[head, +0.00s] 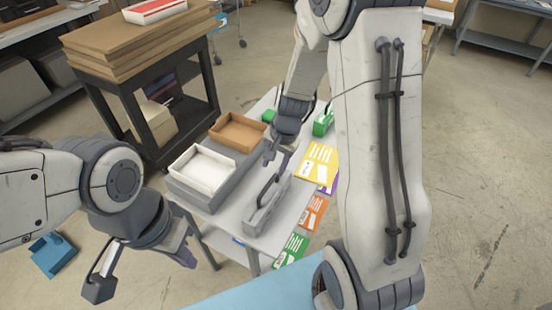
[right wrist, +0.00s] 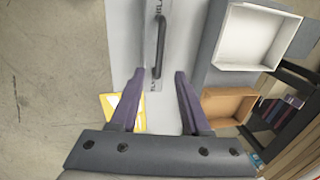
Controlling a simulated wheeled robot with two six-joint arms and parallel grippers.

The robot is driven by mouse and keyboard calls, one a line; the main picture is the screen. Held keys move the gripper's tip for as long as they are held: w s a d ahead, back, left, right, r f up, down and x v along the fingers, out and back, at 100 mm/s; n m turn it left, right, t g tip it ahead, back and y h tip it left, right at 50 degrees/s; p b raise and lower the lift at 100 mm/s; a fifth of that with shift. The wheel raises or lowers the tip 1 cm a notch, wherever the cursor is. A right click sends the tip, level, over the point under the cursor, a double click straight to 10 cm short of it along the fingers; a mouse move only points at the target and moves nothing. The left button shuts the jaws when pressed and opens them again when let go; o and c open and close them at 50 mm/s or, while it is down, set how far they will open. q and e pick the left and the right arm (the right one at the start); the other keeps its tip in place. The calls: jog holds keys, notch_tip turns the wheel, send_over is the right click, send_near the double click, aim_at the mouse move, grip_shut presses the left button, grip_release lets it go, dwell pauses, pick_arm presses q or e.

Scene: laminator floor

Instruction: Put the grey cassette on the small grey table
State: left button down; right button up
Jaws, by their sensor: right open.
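The grey cassette (head: 262,214), a long slim block with a black handle on top, stands on a light grey table (head: 222,222). In the right wrist view its black handle (right wrist: 160,45) shows ahead of the fingertips. My right gripper (head: 270,158) is open and empty, above the far end of the cassette; its two purple fingers (right wrist: 158,75) stand apart, short of the handle. My left gripper (head: 192,258) hangs off the table's near left corner; its finger gap is not clear and I see nothing held.
A white tray (head: 203,172) and a brown tray (head: 238,132) sit left of the cassette. Yellow (head: 320,165), orange (head: 314,212) and green (head: 291,250) cards lie along its right. A dark cart with boards (head: 135,45) stands behind left. A blue surface (head: 255,292) is at the front.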

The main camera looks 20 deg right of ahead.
jog(key=s+a+r+n+g, duration=0.1)
jog(key=s+a+r+n, duration=0.75)
jog(key=a, duration=0.45)
jog(key=s+a+r+n, duration=0.2)
jog(key=s+r+n, duration=0.1)
jog(key=s+n, duration=0.6)
jog(key=s, duration=0.4)
jog(key=shift+s+r+g, duration=0.15)
jog(key=shift+s+g, duration=0.15)
jog(key=shift+g, duration=0.1)
